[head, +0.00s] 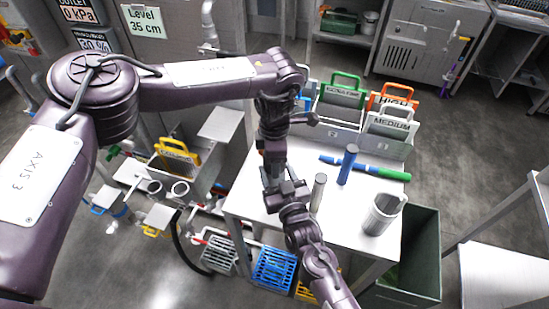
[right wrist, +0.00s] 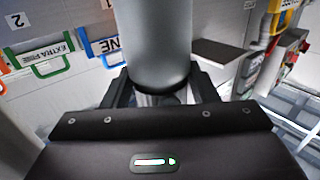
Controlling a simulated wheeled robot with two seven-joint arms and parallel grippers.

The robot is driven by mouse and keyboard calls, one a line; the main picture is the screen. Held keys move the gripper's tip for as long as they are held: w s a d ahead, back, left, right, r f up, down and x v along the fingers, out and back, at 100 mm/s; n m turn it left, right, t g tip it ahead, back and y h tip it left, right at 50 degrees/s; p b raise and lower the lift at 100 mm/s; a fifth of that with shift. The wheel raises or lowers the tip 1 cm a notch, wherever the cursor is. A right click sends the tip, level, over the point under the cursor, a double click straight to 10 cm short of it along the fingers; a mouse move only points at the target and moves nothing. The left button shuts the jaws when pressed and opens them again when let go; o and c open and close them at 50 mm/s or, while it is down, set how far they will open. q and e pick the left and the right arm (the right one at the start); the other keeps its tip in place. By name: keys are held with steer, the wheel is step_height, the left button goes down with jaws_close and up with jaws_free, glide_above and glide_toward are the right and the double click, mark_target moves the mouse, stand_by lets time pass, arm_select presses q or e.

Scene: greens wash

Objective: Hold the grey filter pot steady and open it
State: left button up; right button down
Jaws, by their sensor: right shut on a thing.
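In the right wrist view, the grey filter pot (right wrist: 158,45) is a smooth upright cylinder running out of the top of the picture. My right gripper (right wrist: 160,92) is shut on its lower part, with a dark finger on each side. In the head view my right gripper (head: 287,190) is over the left part of the white table, below my left gripper (head: 270,158), which points down. The arms and grippers hide most or all of the held pot there. The pot's top is out of the wrist view. The left gripper's fingers cannot be made out.
On the table (head: 255,205) stand a slim grey cylinder (head: 317,192), a blue cylinder (head: 347,165) and a steel canister (head: 384,214). A blue-green tube (head: 375,170) lies behind. A rack with labelled, coloured handles (head: 345,130) is at the back. A green bin (head: 415,255) stands right.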

arm_select(q)
steer(key=n, duration=0.6)
steer(key=shift+n, duration=0.4)
steer(key=o, duration=1.1)
